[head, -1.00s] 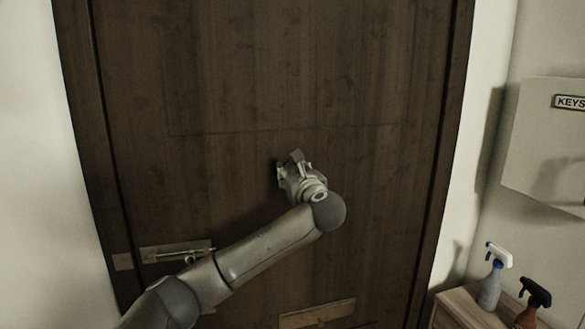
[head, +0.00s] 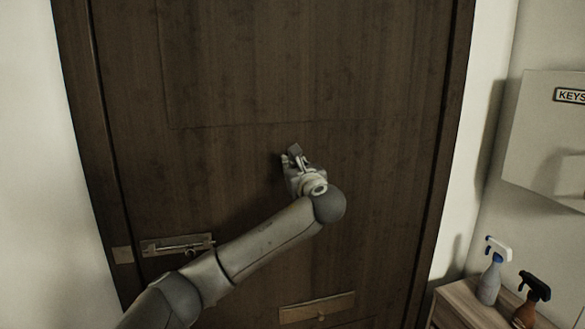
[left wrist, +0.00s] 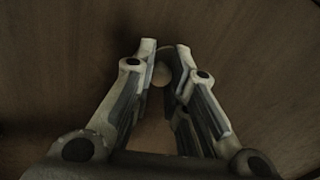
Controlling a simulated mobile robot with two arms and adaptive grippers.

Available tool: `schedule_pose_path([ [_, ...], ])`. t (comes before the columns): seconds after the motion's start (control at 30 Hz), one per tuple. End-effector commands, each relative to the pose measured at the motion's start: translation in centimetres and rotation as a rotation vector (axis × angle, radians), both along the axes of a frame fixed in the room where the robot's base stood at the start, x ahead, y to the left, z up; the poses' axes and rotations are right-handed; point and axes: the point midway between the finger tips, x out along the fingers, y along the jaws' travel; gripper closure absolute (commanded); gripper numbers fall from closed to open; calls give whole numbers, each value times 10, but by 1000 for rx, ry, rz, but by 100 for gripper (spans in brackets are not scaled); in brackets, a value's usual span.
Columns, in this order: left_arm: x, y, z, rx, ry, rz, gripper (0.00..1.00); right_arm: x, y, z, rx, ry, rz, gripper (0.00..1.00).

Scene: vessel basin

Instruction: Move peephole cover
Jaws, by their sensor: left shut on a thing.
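The peephole cover (left wrist: 162,74) shows in the left wrist view as a small, pale round piece on the dark wooden door (head: 300,60). My left gripper (head: 292,158) is at the middle of the door in the head view. Its fingertips (left wrist: 166,50) are drawn close together around the cover in the left wrist view, shut on it. In the head view the gripper hides the cover. My right gripper is not in view.
A metal latch (head: 178,245) is on the door's lower left, and a brass plate (head: 316,308) is low in the middle. At the right, spray bottles (head: 491,272) stand on a wooden cabinet (head: 462,300), below a wall key box (head: 545,140).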

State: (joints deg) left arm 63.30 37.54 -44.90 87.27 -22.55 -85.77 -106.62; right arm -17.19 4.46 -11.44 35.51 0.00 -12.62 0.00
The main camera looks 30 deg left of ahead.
Motion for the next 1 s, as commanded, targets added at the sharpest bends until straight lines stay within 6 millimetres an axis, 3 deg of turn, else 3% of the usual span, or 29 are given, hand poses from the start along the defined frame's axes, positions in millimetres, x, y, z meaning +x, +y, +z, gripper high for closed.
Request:
schedule_pose_path([
  [1.0, 16, -15, -25, -580, -676, -1, 100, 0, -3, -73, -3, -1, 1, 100],
])
